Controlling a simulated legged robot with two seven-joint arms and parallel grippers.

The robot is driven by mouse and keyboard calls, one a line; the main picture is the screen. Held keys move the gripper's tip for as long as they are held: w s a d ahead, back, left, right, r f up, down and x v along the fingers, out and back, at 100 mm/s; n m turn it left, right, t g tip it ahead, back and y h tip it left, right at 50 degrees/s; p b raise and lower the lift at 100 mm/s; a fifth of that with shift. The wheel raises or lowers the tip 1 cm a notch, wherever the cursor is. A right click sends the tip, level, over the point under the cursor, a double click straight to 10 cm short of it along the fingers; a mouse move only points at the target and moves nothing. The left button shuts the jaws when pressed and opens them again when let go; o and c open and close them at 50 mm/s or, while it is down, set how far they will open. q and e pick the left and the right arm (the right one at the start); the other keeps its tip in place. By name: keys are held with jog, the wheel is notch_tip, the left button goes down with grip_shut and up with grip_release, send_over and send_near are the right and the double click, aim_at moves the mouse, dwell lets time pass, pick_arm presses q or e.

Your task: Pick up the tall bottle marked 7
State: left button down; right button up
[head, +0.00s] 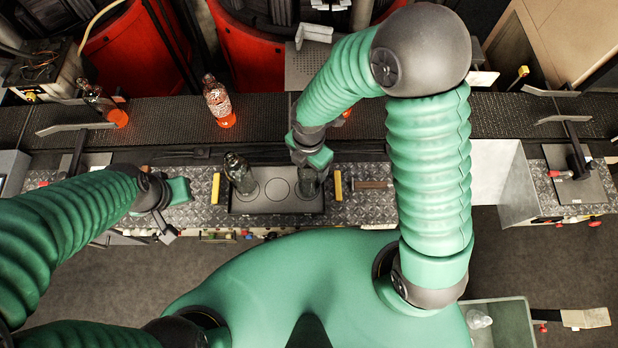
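No number 7 can be read on any bottle. A dark bottle (239,173) stands in the left part of a dark tray. Another dark bottle (308,184) stands at the tray's right, partly hidden under my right gripper (311,157). Whether the fingers touch or grip it cannot be seen. A bottle with a pale printed label (217,98) and an orange-lit end is on the dark conveyor behind the tray. A dark bottle with an orange-lit end (94,97) is farther left. My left gripper (173,208) is left of the tray, apart from the bottles; its fingers are unclear.
The tray (270,208) has round marks, with its middle place empty. Yellow blocks (338,186) flank it. The conveyor (165,118) runs behind it. Metal brackets (75,128) stand at the left. A green bin (505,320) with a clear object is at lower right.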

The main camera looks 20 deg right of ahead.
grip_shut()
jog(key=shift+w, duration=0.1)
jog(key=shift+r, duration=0.1)
dwell(0.3)
